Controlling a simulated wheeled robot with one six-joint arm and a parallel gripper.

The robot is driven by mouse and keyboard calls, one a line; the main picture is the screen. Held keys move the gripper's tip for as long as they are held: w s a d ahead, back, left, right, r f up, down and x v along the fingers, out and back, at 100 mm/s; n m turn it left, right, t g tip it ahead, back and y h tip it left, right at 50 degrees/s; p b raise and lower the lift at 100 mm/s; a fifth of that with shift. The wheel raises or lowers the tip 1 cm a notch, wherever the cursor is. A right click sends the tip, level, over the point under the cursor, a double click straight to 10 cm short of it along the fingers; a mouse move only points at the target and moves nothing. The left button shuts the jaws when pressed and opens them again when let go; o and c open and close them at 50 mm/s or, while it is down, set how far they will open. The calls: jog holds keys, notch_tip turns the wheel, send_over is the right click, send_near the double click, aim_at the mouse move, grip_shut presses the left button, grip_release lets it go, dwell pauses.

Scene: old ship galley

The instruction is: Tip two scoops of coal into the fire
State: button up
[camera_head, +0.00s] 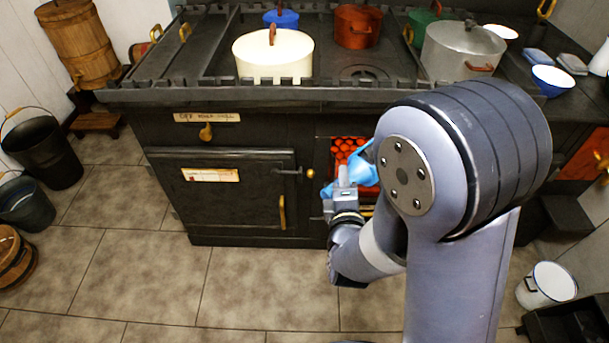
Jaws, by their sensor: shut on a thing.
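My gripper (344,180) is shut on a light blue scoop (362,171) in front of the stove's open fire door. The scoop's bowl is tilted at the opening; I cannot tell whether it holds coal or how far inside it reaches. The fire (345,147) shows as glowing red-orange coals behind and above the scoop. My arm hides the right part of the firebox and much of the stove front there.
The black stove (240,130) carries a cream pot (273,56), a red pot (357,26) and a grey pot (461,50). Dark buckets (42,150) stand at the left, a white bucket (547,285) at the lower right. The tiled floor at front left is clear.

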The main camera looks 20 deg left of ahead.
jog(key=s+a+r+n+y+p, duration=0.1)
jog(key=s+a+r+y+p, duration=0.1)
jog(key=s+a+r, duration=0.35)
jog(key=shift+w+d+f+b, duration=1.2)
jog(key=shift+w+f+b, duration=1.25)
jog(key=shift+w, duration=1.65)
jog(key=w+d+r+m+g+p, duration=0.2)
jog(key=w+r+g+p, duration=0.3)
jog(key=p, duration=1)
jog(key=w+d+r+m+g+y+p, duration=0.1)
jog(key=w+d+r+m+g+p, duration=0.2)
jog(key=w+r+p, duration=0.4)
jog(key=shift+d+r+m+g+p, duration=0.2)
jog(key=shift+r+m+g+p, duration=0.7)
jog(key=shift+p, duration=3.1)
jog(key=shift+f+n+g, duration=0.3)
jog(key=shift+f, duration=0.15)
jog(key=shift+d, duration=0.1)
